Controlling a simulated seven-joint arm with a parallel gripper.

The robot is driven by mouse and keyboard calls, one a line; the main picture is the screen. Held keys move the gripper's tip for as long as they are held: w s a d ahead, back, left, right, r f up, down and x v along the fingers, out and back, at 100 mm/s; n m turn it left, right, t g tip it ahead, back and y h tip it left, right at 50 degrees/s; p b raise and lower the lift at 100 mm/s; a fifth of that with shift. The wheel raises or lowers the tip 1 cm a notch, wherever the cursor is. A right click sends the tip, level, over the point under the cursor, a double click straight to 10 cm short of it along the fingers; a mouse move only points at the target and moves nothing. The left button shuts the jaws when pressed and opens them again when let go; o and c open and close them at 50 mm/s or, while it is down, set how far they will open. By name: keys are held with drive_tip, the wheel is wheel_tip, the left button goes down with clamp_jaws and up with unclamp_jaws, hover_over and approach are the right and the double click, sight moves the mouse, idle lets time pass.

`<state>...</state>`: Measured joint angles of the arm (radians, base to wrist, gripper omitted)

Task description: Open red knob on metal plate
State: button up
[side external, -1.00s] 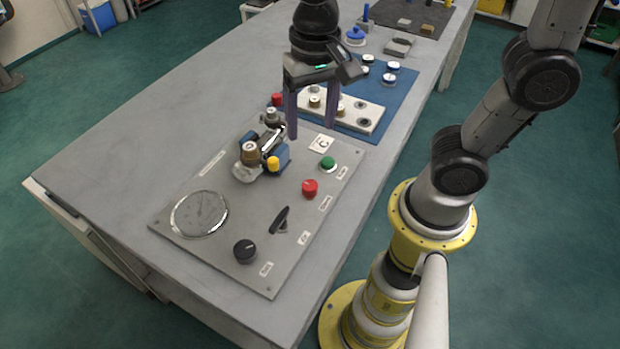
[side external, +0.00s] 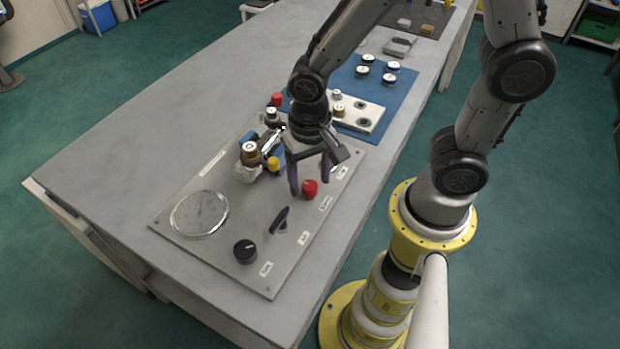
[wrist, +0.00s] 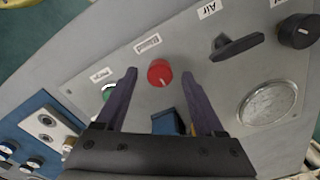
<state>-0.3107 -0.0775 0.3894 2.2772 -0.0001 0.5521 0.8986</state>
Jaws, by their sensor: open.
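My gripper (side external: 311,188) is open and empty, low over the plate at the red knob. In the wrist view its two dark purple fingers (wrist: 160,78) lie to either side of the knob, and no contact can be made out. The green knob shows partly behind the left finger in the wrist view (wrist: 108,91).
A black lever handle (side external: 279,219), a black knob (side external: 245,251) and a round gauge (side external: 200,214) are on the plate. A valve block with a yellow knob (side external: 273,164) stands left of my gripper. A blue mat (side external: 352,75) with fittings lies behind. The table's left side is clear.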

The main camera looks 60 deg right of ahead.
drive_tip(key=shift+f, duration=0.4)
drive_tip(key=shift+c, duration=0.3)
clamp_jaws()
